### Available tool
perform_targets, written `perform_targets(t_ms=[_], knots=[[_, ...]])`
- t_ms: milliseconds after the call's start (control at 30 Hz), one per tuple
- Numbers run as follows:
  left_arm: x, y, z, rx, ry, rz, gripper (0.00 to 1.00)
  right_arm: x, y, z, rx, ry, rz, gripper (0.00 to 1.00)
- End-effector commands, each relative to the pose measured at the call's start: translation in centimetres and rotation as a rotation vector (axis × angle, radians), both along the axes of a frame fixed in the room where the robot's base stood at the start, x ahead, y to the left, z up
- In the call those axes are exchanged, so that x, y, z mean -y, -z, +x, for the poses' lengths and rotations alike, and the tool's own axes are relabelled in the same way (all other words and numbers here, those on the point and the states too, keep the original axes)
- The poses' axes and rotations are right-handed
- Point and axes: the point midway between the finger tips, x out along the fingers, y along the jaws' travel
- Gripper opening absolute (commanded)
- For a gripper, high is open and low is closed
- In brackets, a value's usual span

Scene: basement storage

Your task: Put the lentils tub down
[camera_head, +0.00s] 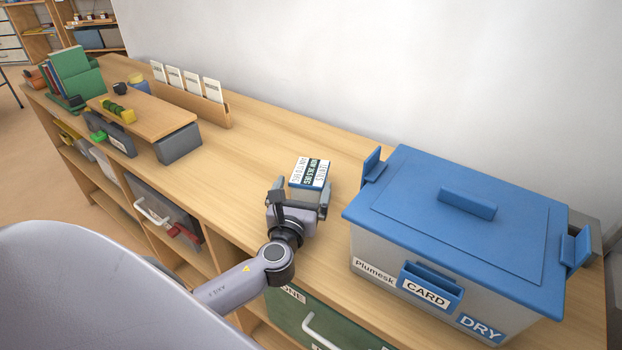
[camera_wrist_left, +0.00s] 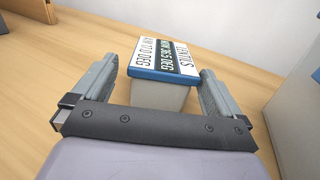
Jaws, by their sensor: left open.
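The lentils tub (camera_head: 311,173) is a small light box with a blue lid edge and a white and dark printed label on top. It stands upright on the wooden counter (camera_head: 260,150), left of the big blue-lidded bin. My left gripper (camera_head: 299,192) is open at its near side. In the left wrist view the tub (camera_wrist_left: 164,62) shows between the two parted fingers of the gripper (camera_wrist_left: 160,85), with a gap on each side. The tub's base is partly hidden behind the gripper. My right gripper is not in view.
A large grey bin with a blue lid (camera_head: 400,215) stands close on the right. A wooden card holder (camera_head: 195,102) and a small raised board (camera_head: 150,115) are at the left, with green books (camera_head: 72,70) beyond. Counter behind the tub is clear up to the wall.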

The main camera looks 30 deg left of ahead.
Motion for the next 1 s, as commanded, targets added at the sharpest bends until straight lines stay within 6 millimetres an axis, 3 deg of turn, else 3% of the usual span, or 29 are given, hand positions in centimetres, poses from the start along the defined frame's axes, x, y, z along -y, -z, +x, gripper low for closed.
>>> perform_targets(t_ms=[433, 767, 933, 1000], knots=[[-1.4, -0.5, 4.9, 0.000, 0.000, -0.001, 1.00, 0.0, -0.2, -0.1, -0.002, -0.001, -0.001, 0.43], [-1.7, -0.4, 5.5, 0.000, 0.001, -0.002, 1.00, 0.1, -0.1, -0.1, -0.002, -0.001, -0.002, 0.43], [-1.7, -0.4, 5.4, 0.000, 0.000, -0.002, 0.48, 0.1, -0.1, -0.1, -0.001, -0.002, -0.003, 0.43], [-1.7, -0.6, 5.5, 0.003, 0.000, -0.001, 0.32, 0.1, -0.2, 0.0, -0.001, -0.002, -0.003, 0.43]])
